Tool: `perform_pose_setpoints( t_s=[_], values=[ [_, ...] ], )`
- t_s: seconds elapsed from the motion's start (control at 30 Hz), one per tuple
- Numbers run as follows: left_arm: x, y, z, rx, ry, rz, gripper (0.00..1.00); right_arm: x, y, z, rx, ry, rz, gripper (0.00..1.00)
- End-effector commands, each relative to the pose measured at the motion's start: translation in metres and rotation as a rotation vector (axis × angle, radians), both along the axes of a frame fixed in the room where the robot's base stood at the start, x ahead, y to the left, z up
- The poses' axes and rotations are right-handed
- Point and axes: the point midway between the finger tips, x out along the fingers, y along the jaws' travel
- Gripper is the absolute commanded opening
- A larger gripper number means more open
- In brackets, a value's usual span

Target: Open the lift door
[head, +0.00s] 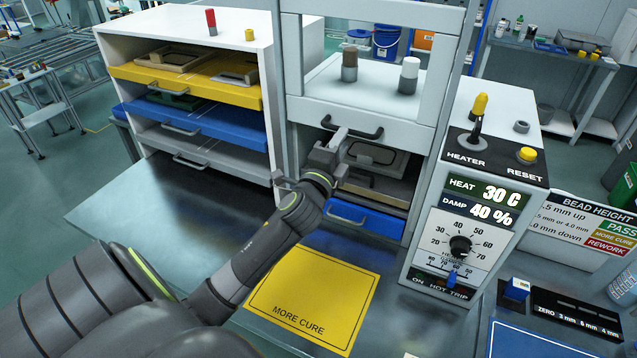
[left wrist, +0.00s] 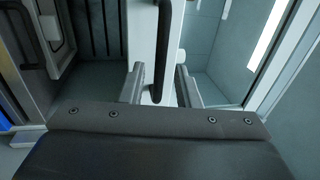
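The lift door (head: 303,109) is a white framed panel with a window, on the middle cabinet. A black bar handle (head: 366,134) is on its lower rail. The door's rail stands above an opening, in which a dark-framed tray (head: 377,156) shows. My left gripper (head: 338,141) is at the left part of the handle. In the left wrist view the handle (left wrist: 165,40) runs between the two fingers (left wrist: 160,88), with a gap showing on each side, so the gripper looks open around it. My right gripper is in neither view.
A rack with yellow (head: 190,83), blue (head: 200,122) and white drawers stands to the left. A control box (head: 462,235) with HEATER and RESET stands close on the right. A yellow MORE CURE mat (head: 318,300) lies in front. A blue drawer (head: 365,218) is under the opening.

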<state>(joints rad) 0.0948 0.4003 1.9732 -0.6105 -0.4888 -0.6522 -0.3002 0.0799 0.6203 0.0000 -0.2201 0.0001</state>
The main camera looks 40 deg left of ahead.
Motion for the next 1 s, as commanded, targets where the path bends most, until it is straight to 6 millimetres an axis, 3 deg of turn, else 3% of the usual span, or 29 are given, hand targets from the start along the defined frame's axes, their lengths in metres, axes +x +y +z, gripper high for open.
perform_pose_setpoints(
  t_s=[0.5, 0.7, 1.0],
  values=[
    [-0.1, -0.024, -0.022, -0.001, 0.001, 0.001, 0.29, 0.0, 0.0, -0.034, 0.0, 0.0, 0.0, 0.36],
    [-0.119, -0.028, -0.024, 0.0, 0.0, 0.0, 0.29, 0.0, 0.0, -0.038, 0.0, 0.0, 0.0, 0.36],
    [-0.122, -0.029, -0.023, 0.001, -0.001, 0.0, 0.29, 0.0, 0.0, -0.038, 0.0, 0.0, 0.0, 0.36]
  ],
)
